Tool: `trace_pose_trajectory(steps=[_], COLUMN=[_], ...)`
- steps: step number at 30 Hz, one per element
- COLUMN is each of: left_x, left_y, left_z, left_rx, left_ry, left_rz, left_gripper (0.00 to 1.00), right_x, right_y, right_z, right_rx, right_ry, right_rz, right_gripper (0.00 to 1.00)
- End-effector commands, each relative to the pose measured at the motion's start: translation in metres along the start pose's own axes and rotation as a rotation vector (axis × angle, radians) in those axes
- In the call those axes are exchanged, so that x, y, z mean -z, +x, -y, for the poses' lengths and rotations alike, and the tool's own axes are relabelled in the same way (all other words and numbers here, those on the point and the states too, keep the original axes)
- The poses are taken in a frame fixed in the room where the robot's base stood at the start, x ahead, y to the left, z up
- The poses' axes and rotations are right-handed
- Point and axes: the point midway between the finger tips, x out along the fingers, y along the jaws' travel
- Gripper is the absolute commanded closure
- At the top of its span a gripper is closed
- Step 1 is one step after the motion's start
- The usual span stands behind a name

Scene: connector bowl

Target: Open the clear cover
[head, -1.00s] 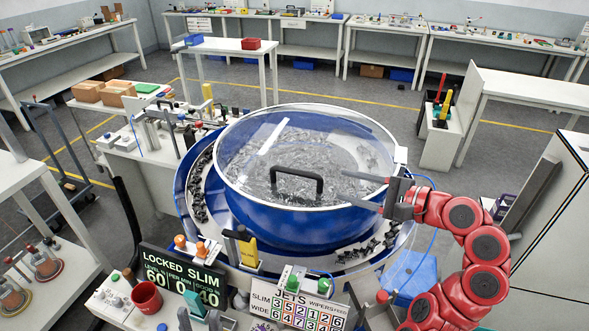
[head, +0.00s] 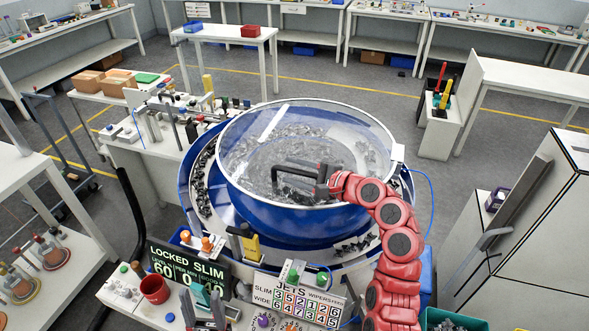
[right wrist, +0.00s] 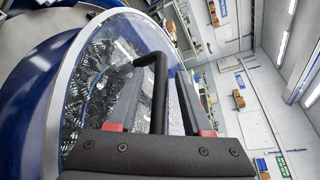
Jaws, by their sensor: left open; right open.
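The clear cover (head: 345,128) lies closed over the blue bowl (head: 300,212), with its pale rim all around. Its black handle (head: 276,184) stands on the near part of the cover; it also shows in the right wrist view (right wrist: 159,85). My right gripper (head: 299,178) is at the handle, its open fingers on either side of it in the right wrist view (right wrist: 153,75). I cannot tell whether a finger touches the handle.
Small dark connector parts fill the bowl and its outer track (head: 204,190). A LOCKED SLIM display (head: 185,270), a number board (head: 298,300) and a red cup (head: 154,289) stand in front. A white cabinet (head: 535,220) is at right. Space above the cover is clear.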

Motion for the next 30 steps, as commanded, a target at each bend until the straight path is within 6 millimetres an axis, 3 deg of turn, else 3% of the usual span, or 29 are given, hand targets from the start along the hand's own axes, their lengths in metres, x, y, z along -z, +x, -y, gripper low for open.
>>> trace_pose_trajectory(steps=[4, 12, 30], left_x=[0.0, 0.0, 0.0], left_y=[-0.0003, -0.0002, -0.0002], left_z=[0.0, 0.0, 0.0], left_rx=[0.0, 0.0, 0.0], left_ry=[0.0, 0.0, 0.0], left_rz=[0.0, 0.0, 0.0], left_gripper=[0.5, 0.5, 0.5], right_x=[0.0002, 0.0003, 0.0003], right_y=[-0.0002, -0.0004, -0.0005], right_z=[-0.0002, -0.0002, -0.0002], right_rx=[0.0, -0.001, -0.001], right_ry=[0.0, 0.0, 0.001], right_rz=[0.0, 0.0, 0.0], right_gripper=[0.5, 0.99, 1.0])
